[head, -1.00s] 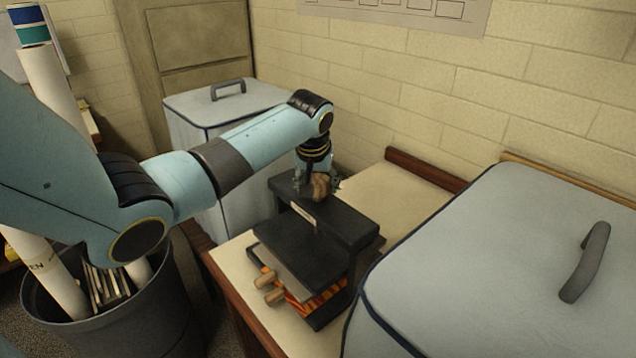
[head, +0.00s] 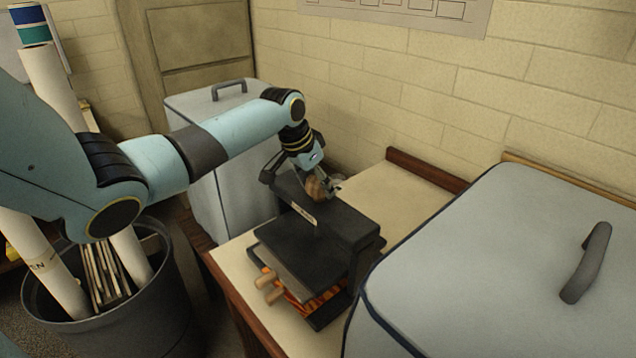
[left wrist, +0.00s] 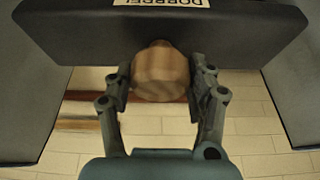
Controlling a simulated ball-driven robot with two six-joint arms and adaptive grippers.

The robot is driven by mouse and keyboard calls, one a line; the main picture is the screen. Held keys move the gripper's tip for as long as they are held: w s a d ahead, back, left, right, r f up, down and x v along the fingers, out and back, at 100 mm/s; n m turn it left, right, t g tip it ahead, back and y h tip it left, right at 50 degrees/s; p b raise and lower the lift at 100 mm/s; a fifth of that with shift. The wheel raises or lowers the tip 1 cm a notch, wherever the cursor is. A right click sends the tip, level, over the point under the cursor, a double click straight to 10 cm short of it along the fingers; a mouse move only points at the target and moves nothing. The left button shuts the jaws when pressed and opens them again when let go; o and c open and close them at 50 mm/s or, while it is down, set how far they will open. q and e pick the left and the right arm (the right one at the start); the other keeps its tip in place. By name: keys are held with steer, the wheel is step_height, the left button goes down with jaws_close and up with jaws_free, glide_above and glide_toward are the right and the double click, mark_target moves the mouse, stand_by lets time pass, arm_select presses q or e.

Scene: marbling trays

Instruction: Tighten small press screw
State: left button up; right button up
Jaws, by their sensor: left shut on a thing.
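The small press (head: 348,225) is a black frame with a top beam and a dark plate under it, standing on the pale table. Its screw has a round wooden knob (head: 315,189) at the top beam. In the left wrist view the knob (left wrist: 160,73) sits between the two fingers, in front of the beam (left wrist: 225,35), which bears a partly cut-off label. My left gripper (left wrist: 160,82) is shut on the knob. In the head view the left gripper (head: 318,182) reaches it from above, tilted. My right gripper is not in view.
Orange-striped material and wooden handles (head: 270,287) show at the press's lower front. A large grey lidded box (head: 480,260) stands close on the right, another (head: 235,195) behind left. A bin of rolls (head: 110,315) stands left. The table behind the press is clear.

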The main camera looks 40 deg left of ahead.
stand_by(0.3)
arm_select(q)
steer(key=o, duration=1.2)
steer(key=shift+r, duration=0.1)
steer(key=v, duration=1.1)
steer(key=shift+s+a+r, duration=0.1)
steer(key=shift+s+r, duration=0.1)
steer(key=shift+r, duration=0.15)
